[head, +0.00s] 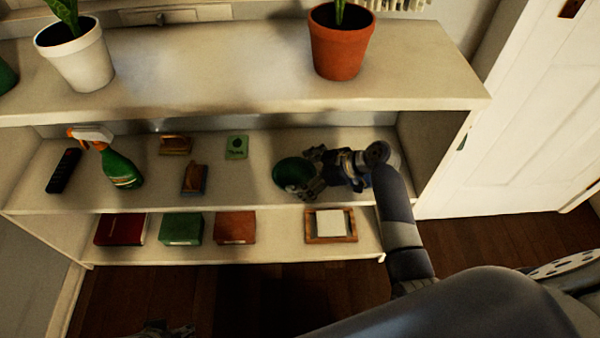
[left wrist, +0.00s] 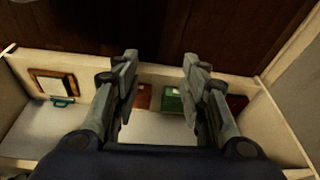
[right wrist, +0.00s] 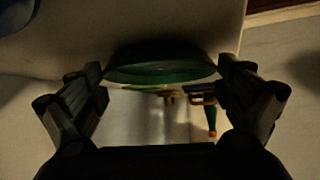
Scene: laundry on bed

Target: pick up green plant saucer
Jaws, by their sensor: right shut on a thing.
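The green plant saucer (head: 291,171) is on the middle shelf, right of centre, in the head view. My right gripper (head: 308,178) reaches in from the right and is shut on the saucer. In the right wrist view the saucer (right wrist: 160,70) sits between the two fingers, its rim seen edge-on. I cannot tell whether it touches the shelf. My left gripper (left wrist: 160,75) is open and empty in the left wrist view, with the lower shelf items beyond it. In the head view only a bit of it shows at the bottom edge.
The middle shelf (head: 255,190) also holds a green spray bottle (head: 121,166), a black remote (head: 63,171), brushes (head: 194,179) and a green box (head: 237,147). The top board (head: 220,75) overhangs, bearing white (head: 76,58) and terracotta (head: 341,45) pots. Books (head: 181,229) and a frame (head: 331,225) lie below.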

